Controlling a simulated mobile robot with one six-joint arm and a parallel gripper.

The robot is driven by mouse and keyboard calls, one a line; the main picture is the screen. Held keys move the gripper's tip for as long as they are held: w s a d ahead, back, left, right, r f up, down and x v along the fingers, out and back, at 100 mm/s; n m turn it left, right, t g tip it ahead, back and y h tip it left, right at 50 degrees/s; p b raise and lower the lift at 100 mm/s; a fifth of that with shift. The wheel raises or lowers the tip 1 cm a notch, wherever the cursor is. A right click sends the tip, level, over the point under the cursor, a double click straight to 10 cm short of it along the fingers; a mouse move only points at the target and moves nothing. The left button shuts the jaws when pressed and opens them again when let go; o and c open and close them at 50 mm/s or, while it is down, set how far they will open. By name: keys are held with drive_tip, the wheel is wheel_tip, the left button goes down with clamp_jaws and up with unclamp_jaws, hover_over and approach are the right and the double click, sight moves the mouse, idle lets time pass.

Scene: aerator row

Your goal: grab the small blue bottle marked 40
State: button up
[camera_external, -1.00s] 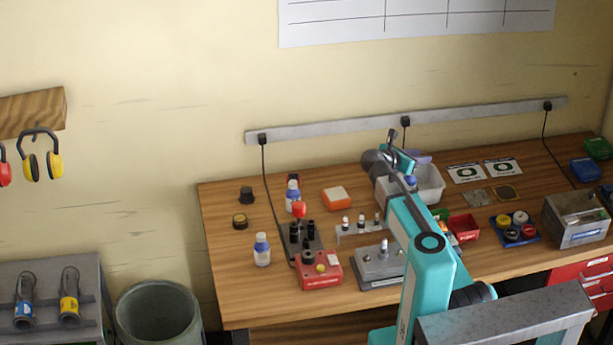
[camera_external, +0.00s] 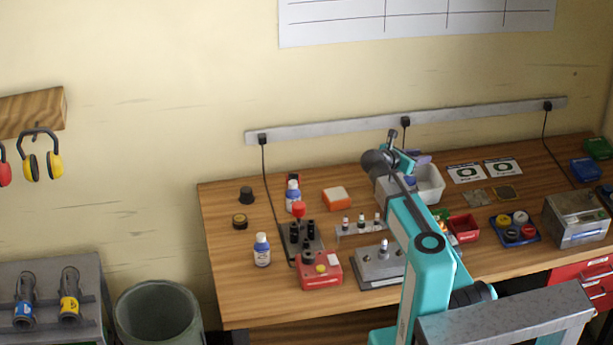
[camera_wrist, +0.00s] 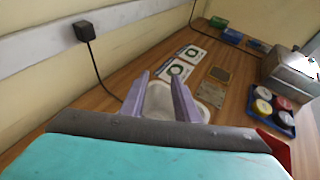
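I cannot read a 40 on any bottle in these views. A small blue thing (camera_external: 410,183), possibly a bottle cap, shows at the white tray, partly hidden by my arm. My gripper (camera_wrist: 160,85) has its two lavender fingers apart, with the white tray (camera_wrist: 158,103) showing beyond and between them. Nothing is seen held. In the external view the gripper is mostly hidden behind my wrist.
An orange-and-white box (camera_external: 337,198), a red control box (camera_external: 320,272) and a grey fixture (camera_external: 379,268) stand on the bench. A red bin (camera_external: 464,228), a blue tray of coloured caps (camera_external: 515,228) and a metal box (camera_external: 577,220) are to the right. Wood is bare at front left.

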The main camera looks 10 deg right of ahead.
drive_tip(key=o, duration=0.4)
drive_tip(key=shift+w, duration=0.1)
